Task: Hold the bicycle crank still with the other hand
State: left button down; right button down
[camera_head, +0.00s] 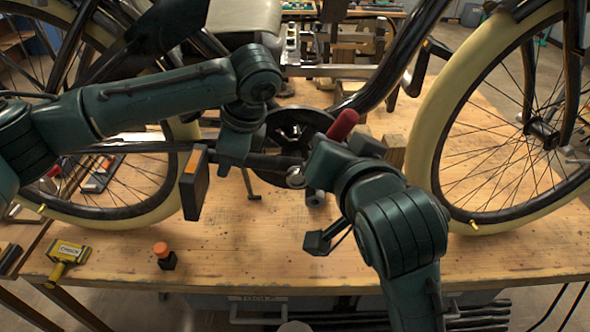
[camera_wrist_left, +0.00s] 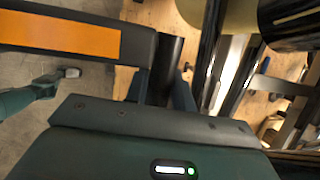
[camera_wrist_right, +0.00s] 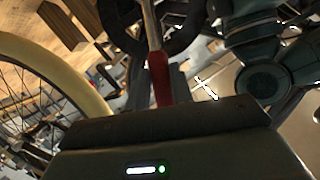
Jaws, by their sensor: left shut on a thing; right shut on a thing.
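The black bicycle crank (camera_head: 265,164) runs sideways below the dark chainring (camera_head: 283,122). A pedal (camera_head: 195,184) with an orange reflector is at its left end; the pedal also shows close up in the left wrist view (camera_wrist_left: 65,35). My left gripper (camera_head: 233,160) is shut around the crank arm near the pedal; a black bar (camera_wrist_left: 166,68) stands between its fingers in the left wrist view. My right gripper (camera_wrist_right: 164,95) is shut on a red-handled tool (camera_wrist_right: 159,75). Its metal shaft points toward the chainring.
Wooden blocks (camera_head: 394,150) sit behind my right wrist.

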pick_arm(q)
jog(key=shift+w+a+r, duration=0.1)
jog(key=shift+w+a, duration=0.1)
jog(key=shift+a, duration=0.1)
jog(key=c, duration=1.3)
grip_release()
jog(key=shift+o, duration=1)
jog(key=shift+d, duration=0.1)
